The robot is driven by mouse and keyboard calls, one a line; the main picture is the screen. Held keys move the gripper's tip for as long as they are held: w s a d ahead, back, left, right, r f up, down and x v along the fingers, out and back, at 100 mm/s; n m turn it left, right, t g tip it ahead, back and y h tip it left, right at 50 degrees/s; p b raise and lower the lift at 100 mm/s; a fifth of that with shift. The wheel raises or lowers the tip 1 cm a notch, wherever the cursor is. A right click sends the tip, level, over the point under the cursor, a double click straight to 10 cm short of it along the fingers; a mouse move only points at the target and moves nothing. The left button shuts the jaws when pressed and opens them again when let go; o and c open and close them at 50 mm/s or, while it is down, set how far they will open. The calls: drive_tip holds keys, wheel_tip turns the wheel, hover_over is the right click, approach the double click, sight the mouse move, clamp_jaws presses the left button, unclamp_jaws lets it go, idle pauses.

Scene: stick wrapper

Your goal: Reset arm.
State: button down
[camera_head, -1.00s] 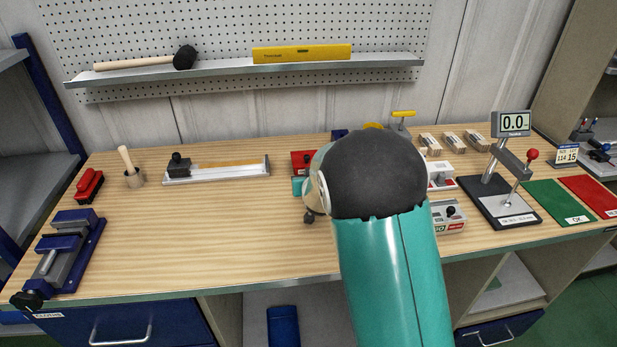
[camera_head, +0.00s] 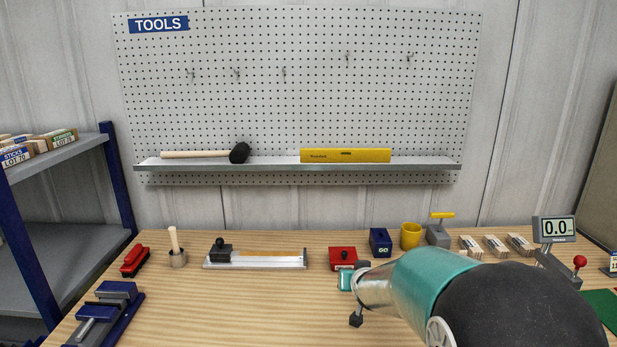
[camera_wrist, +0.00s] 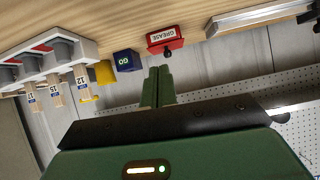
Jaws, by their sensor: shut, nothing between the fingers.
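My gripper (camera_wrist: 158,86) shows in the wrist view as two green fingers lying side by side, shut with nothing between them. The fingers point toward the bench and hold nothing. In the head view my teal and black arm reaches in from the lower right, over the wooden bench (camera_head: 240,300). Its end is near the red grease box (camera_head: 343,257), but the fingertips are hard to make out there. The wrist view is upside down and shows the same red box (camera_wrist: 165,40) beyond the fingertips.
A blue box (camera_head: 380,241), a yellow cup (camera_head: 410,236) and stick bundles (camera_head: 495,245) stand along the bench's back. A blue vise (camera_head: 105,312) is at the left. The shelf (camera_head: 280,167) holds a mallet (camera_head: 200,154) and a yellow level (camera_head: 345,155). The bench's middle left is clear.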

drive_tip(key=s+d+r+g, duration=0.15)
drive_tip(key=s+r, duration=0.25)
drive_tip(key=s, duration=0.6)
drive_tip(key=s+r+g, duration=0.2)
drive_tip(key=s+r, duration=0.3)
drive_tip(key=s, duration=0.4)
drive_tip(key=s+d+g, duration=0.1)
drive_tip(key=s+g, duration=0.1)
drive_tip(key=s, duration=1.5)
drive_tip(key=shift+s+n, duration=0.2)
drive_tip(key=shift+n, duration=0.1)
